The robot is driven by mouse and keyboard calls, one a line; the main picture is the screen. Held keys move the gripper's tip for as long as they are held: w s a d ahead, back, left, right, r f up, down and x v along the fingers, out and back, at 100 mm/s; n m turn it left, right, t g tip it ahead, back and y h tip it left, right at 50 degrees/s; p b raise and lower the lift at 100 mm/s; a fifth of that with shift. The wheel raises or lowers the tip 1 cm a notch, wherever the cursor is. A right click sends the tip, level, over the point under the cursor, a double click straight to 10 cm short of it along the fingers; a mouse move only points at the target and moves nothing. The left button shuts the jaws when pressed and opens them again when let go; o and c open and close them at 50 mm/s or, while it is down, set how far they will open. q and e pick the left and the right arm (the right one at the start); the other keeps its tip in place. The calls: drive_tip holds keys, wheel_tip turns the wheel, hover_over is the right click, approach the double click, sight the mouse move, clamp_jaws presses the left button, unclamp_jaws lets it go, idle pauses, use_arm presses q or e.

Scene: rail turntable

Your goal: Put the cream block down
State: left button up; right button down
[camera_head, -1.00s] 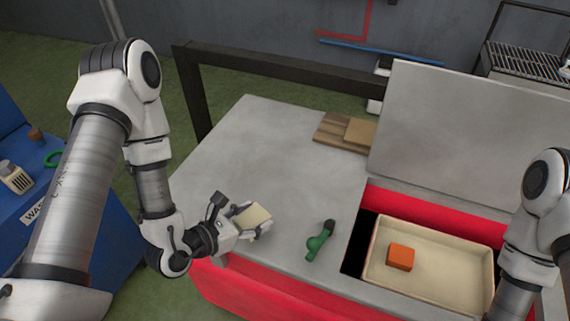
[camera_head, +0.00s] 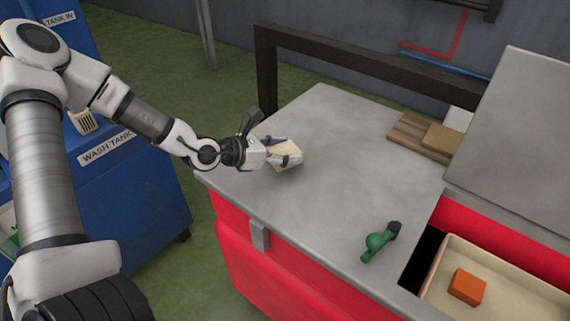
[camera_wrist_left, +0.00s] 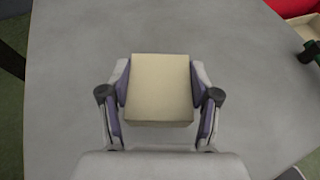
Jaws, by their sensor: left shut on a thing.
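The cream block (camera_head: 284,155) is between the fingers of my left gripper (camera_head: 286,152), over the left part of the grey tabletop (camera_head: 335,185). In the left wrist view the cream block (camera_wrist_left: 160,90) sits squarely between the two finger pads, which press on its left and right sides. The left gripper is shut on it. I cannot tell whether the block's underside touches the tabletop. My right gripper is not in view.
A green tool (camera_head: 380,242) with a dark end lies near the table's front edge. A cream tray (camera_head: 510,290) holding an orange block (camera_head: 466,287) sits in an opening at right. Wooden boards (camera_head: 425,135) lie at the back. The tabletop's middle is clear.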

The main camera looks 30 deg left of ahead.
use_arm(q)
wheel_tip(320, 180, down, 4)
drive_tip(key=shift+s+d+r+b, duration=0.1)
drive_tip(key=shift+r+b, duration=0.05)
drive_tip(key=shift+b, duration=0.4)
drive_tip(key=o, duration=1.2)
